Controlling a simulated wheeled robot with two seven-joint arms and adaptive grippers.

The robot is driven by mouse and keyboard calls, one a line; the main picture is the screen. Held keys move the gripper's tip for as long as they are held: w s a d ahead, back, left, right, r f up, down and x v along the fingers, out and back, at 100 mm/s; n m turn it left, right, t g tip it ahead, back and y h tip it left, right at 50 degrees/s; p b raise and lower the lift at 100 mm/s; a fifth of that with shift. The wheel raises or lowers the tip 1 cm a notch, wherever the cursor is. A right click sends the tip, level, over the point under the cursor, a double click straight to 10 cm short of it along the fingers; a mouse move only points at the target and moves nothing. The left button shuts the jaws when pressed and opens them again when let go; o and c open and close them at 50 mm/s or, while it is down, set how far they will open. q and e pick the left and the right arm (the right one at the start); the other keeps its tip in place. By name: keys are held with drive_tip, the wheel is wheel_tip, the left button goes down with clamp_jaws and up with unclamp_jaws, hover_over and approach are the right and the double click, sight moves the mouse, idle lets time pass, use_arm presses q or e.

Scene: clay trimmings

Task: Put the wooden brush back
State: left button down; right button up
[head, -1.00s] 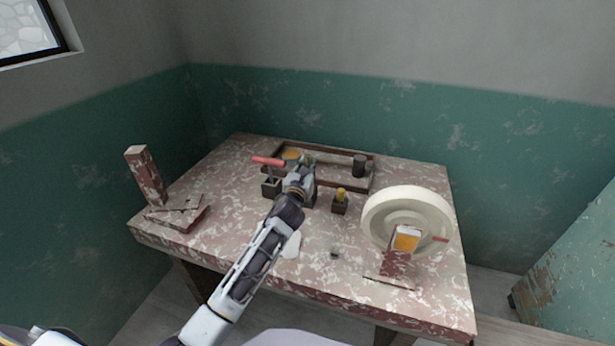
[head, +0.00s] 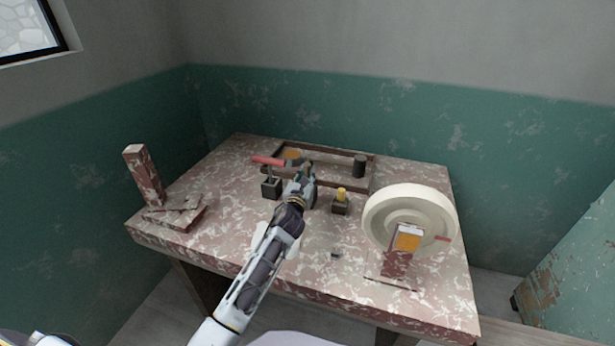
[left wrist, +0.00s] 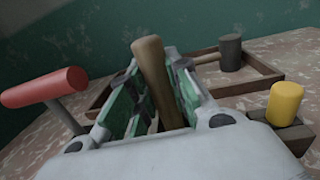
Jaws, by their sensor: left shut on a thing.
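The wooden brush (left wrist: 150,68) shows in the left wrist view as a brown wooden handle standing upright, slightly tilted, between the green-padded fingers. My left gripper (left wrist: 150,95) is shut on it. In the head view my left gripper (head: 308,172) is over the middle of the table, between a red-handled tool and a yellow-topped piece. The brush's lower end is hidden by the gripper, and I cannot tell whether it sits in a holder. My right gripper is not in view.
The red-handled tool (head: 267,161) stands in a dark block on the left. The yellow-topped piece (head: 341,194) stands in a block on the right. Behind is a wooden tray (head: 335,184) with a dark mallet (head: 359,165). A cream wheel (head: 385,215) stands at the right.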

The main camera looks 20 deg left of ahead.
use_arm(q)
drive_tip(key=shift+f, duration=0.1)
drive_tip(key=c, duration=1.4)
unclamp_jaws()
drive_tip(key=shift+o, duration=0.3)
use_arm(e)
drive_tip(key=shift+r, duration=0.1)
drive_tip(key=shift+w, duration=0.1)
use_arm(q)
drive_tip(key=s+p, duration=0.1)
drive_tip(key=s, duration=1.1)
drive_tip(key=shift+d, duration=0.3)
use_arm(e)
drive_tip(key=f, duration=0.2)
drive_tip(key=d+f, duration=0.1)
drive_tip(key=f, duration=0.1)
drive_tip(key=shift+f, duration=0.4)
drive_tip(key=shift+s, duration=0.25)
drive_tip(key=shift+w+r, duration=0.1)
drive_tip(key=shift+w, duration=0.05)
